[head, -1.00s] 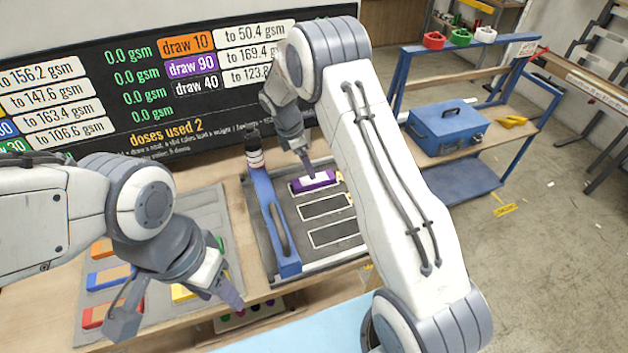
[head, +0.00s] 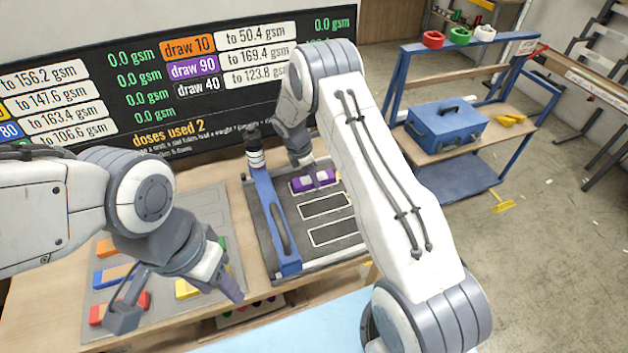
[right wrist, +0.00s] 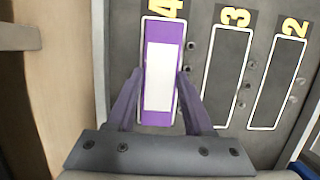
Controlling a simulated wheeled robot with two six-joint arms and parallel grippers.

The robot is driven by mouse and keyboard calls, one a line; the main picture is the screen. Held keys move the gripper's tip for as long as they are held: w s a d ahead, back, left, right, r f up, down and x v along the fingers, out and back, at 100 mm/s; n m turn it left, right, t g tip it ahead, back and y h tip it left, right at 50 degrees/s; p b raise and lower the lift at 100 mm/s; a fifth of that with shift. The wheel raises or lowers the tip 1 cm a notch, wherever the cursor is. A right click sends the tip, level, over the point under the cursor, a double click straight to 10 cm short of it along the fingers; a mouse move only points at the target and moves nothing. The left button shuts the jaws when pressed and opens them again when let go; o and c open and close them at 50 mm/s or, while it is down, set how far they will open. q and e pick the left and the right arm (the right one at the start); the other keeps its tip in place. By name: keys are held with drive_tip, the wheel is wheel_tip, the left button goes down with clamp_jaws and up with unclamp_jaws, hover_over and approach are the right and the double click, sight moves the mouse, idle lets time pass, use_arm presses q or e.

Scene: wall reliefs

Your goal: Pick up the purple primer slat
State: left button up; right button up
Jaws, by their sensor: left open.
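The purple primer slat (head: 318,180), with a white label on top, lies on the dark tray (head: 340,257) in its back outlined slot. In the right wrist view the slat (right wrist: 160,80) covers the slot marked 4. My right gripper (right wrist: 160,72) has one finger along each long side of the slat, very close to it. I cannot tell whether the fingers press on it. In the head view my right gripper is over the slat and its fingertips are largely hidden. My left gripper (head: 185,308) is open and empty over the grey mat at the left.
A blue bar (head: 272,220) with a handle runs along the tray's left side, with a dark bottle-like knob at its back. Orange, blue, red and yellow slats (head: 112,275) lie on the grey mat (head: 210,205). Slots 3 (right wrist: 228,75) and 2 (right wrist: 277,85) are empty. A dark board stands behind.

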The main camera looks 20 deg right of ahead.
clamp_jaws()
drive_tip(key=shift+r, duration=0.1)
